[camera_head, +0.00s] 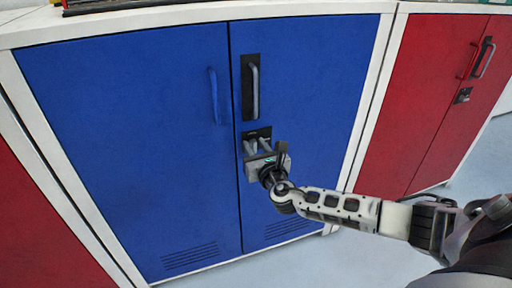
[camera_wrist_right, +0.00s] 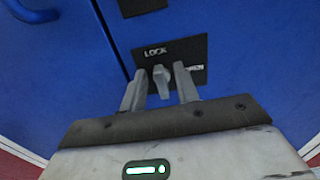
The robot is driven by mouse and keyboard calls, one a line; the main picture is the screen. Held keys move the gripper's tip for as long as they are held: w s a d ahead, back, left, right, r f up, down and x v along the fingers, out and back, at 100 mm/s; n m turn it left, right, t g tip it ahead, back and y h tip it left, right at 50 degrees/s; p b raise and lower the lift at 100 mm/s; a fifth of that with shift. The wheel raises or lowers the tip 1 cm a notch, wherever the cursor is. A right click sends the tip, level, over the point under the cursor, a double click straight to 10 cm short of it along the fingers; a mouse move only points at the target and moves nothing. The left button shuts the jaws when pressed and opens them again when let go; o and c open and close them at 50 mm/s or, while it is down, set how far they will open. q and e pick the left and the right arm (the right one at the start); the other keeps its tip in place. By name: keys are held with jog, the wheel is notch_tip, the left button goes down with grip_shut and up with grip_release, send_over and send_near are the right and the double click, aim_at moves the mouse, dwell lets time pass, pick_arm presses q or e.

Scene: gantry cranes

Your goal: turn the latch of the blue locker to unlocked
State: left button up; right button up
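The blue locker (camera_head: 130,130) has two doors. Its latch (camera_wrist_right: 162,80) is a small grey knob on a black plate (camera_wrist_right: 190,52) marked LOCK above and, partly hidden, OPEN at the right. The knob stands roughly upright in the right wrist view, towards LOCK. My right gripper (camera_wrist_right: 160,74) is open, with one finger on each side of the knob and a visible gap on both sides. In the head view my right gripper (camera_head: 258,146) is at the plate on the right door and hides most of the latch. My left gripper is not in view.
A grey handle (camera_head: 253,90) on a black plate is just above the latch, and a blue handle (camera_head: 214,96) is on the left door. Red lockers (camera_head: 425,90) stand on both sides. The floor (camera_head: 300,262) in front is clear.

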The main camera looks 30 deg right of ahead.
grip_shut()
